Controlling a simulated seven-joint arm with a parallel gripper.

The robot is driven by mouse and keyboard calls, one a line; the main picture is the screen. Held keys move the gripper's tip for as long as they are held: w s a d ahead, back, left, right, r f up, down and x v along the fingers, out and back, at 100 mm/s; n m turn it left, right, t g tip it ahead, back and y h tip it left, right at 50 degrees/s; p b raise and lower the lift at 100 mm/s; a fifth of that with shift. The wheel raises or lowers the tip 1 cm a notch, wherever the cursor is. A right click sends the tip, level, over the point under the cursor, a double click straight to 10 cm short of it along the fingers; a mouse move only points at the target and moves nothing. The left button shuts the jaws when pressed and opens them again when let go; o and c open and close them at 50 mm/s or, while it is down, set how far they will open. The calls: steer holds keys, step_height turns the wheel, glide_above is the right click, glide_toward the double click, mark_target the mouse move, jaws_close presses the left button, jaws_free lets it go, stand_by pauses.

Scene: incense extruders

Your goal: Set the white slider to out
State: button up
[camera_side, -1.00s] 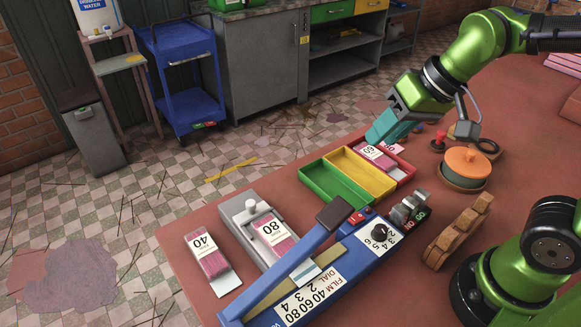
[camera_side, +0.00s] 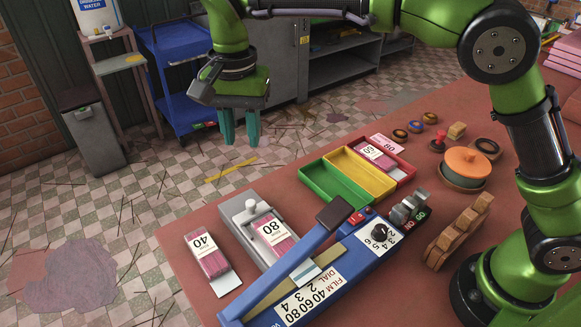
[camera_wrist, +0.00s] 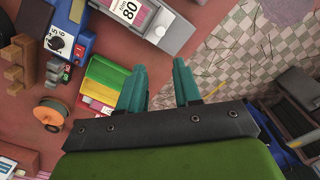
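A grey tray-like unit (camera_side: 234,208) lies on the red table, with a pink-and-white pack marked 80 (camera_side: 272,232) in it. A small white knob (camera_side: 251,207) on a pale bar sits at its far end; this may be the white slider. I see no readable "out" mark. My gripper (camera_side: 240,142) hangs pointing down, high and beyond the unit in the side view, touching nothing. Its teal fingers are apart and empty. The wrist view shows the gripper (camera_wrist: 160,66) open, the grey unit (camera_wrist: 185,28) beyond the fingertips, and the 80 pack (camera_wrist: 130,11).
A pack marked 40 (camera_side: 207,255) lies left. Green, yellow and red trays (camera_side: 330,182) lie behind; a lidded orange pot (camera_side: 465,162) is at right.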

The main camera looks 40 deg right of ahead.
mark_target(250, 202)
step_height(250, 202, down, 16)
steer(key=shift+f, duration=0.15)
stand_by(0.4)
jaws_close()
